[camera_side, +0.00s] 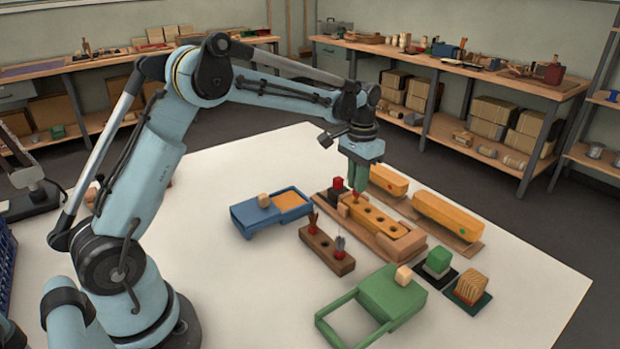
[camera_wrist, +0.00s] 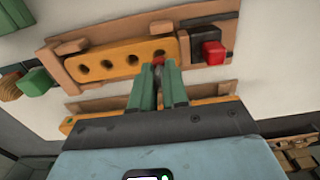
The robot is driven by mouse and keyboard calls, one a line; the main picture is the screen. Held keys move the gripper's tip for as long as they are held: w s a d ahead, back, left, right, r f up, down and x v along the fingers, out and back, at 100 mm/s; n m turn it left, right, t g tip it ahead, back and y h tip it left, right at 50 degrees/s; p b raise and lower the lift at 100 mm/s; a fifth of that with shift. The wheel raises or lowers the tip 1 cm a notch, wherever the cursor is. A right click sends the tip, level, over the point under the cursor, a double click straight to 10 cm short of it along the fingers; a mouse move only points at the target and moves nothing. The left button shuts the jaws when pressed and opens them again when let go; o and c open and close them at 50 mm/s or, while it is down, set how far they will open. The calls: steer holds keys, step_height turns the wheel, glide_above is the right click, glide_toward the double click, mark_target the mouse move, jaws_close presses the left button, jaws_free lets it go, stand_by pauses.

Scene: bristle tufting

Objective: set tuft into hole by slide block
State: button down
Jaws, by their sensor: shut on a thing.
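A yellow block with a row of round holes (camera_side: 374,217) lies on a wooden base; it also shows in the wrist view (camera_wrist: 120,52). My gripper (camera_side: 356,184) points down over the block's far end, with green fingers (camera_wrist: 158,80) shut on a small red-ended tuft (camera_wrist: 158,60). The tuft is at that end of the hole row; I cannot tell how deep it sits. A black block with a red cube (camera_wrist: 212,53) stands on the base beyond the yellow block's end. It shows in the side view (camera_side: 338,185) beside my fingers.
A brown rack (camera_side: 320,247) with red-based tufts stands in front. A blue tray (camera_side: 258,214) is to the left, a green framed box (camera_side: 391,294) at the front. Long orange blocks (camera_side: 447,215) lie behind. Green (camera_side: 438,261) and striped wooden (camera_side: 471,286) blocks stand right. Table is clear at left.

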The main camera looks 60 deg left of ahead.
steer(key=shift+f, duration=0.85)
stand_by(1.2)
steer(key=c, duration=0.7)
jaws_free()
steer(key=shift+o, duration=0.2)
steer(key=shift+r, duration=0.1)
steer(key=shift+r, duration=3.45)
